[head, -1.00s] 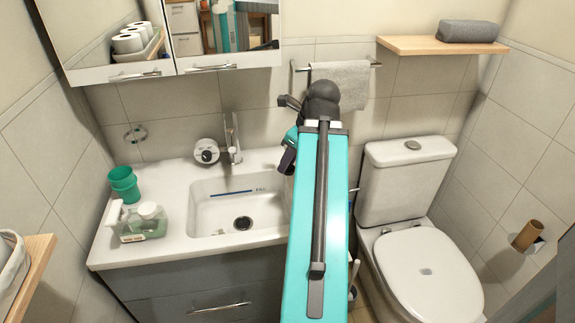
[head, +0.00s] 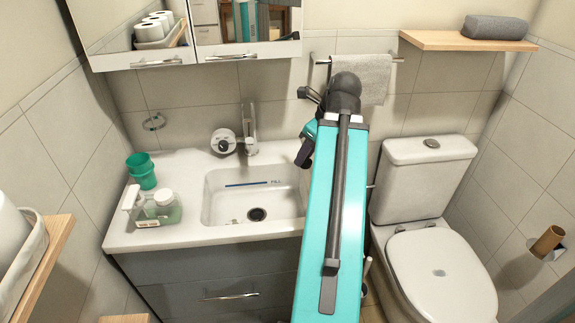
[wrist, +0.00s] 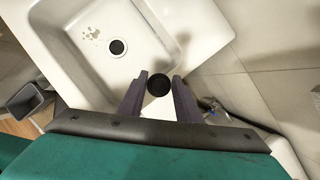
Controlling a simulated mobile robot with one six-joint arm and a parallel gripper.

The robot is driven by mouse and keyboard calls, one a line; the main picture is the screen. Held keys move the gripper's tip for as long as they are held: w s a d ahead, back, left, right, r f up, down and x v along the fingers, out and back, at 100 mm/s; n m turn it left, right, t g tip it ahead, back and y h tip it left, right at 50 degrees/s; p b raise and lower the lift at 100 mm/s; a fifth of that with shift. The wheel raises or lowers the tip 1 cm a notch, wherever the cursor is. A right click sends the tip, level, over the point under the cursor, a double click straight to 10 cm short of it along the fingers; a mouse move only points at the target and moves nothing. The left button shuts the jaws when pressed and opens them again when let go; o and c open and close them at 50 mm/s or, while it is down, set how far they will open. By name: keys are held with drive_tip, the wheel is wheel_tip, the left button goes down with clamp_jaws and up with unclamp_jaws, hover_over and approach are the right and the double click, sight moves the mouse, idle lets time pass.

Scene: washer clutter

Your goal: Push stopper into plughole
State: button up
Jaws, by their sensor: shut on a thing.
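The plughole (head: 257,214) is a dark round drain in the floor of the white sink (head: 222,206). In the wrist view the plughole (wrist: 117,47) lies up and left of my gripper (wrist: 160,80). My gripper is shut on a round black stopper (wrist: 158,85), held between its two fingers and apart from the plughole. The stopper appears over the sink's rim area in the wrist view. In the head view my gripper (head: 306,146) is a dark shape at the basin's right side, partly hidden by my arm; the stopper cannot be made out there.
A tap (head: 250,130) stands behind the basin. A toilet (head: 430,230) stands at right. A mirrored cabinet (head: 185,35) and shelf (head: 465,41) are above.

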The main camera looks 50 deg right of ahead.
wheel_tip(320, 180, up, 18)
drive_tip(key=p, duration=1.8)
drive_tip(key=shift+r, duration=0.2)
drive_tip(key=shift+s, duration=0.1)
